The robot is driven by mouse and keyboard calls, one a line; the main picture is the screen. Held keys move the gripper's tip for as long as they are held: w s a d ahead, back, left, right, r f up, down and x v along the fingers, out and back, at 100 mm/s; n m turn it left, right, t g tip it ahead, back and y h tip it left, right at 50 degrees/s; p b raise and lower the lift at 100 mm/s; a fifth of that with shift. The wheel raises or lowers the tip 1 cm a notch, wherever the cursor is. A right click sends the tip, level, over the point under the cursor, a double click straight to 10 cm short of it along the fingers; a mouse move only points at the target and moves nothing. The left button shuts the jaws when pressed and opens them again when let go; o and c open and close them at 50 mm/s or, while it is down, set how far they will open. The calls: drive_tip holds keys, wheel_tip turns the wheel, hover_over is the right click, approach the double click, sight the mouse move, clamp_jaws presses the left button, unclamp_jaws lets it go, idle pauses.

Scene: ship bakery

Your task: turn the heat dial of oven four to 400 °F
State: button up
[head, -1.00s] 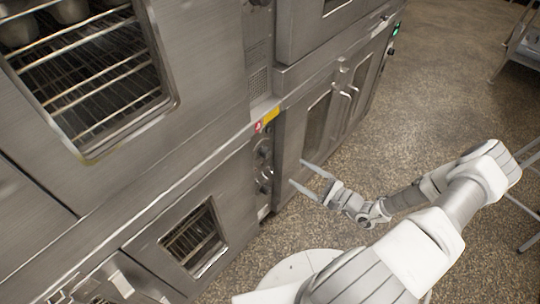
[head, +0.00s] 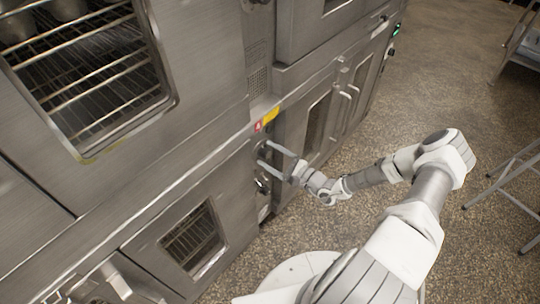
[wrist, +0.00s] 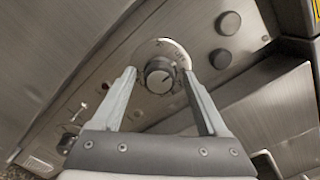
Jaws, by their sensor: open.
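A round dark dial with a pale face and a scale plate around it (wrist: 160,76) sits on a steel oven control panel in the wrist view. My gripper (wrist: 159,72) is open, with one finger to each side of the dial. Whether the fingers touch it I cannot tell. The dial's numbers are too small to read. In the head view my gripper (head: 263,154) reaches the narrow control panel of the lower oven, and its fingers partly hide the knobs there. No readable label shows which oven is number four.
Two plain dark knobs, an upper one (wrist: 229,23) and a lower one (wrist: 220,58), lie right of the dial in the wrist view. A small switch (wrist: 81,111) is at left. The lower oven's windowed door (head: 193,238) adjoins the panel. Speckled floor (head: 430,95) is open at right.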

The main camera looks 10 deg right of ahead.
clamp_jaws()
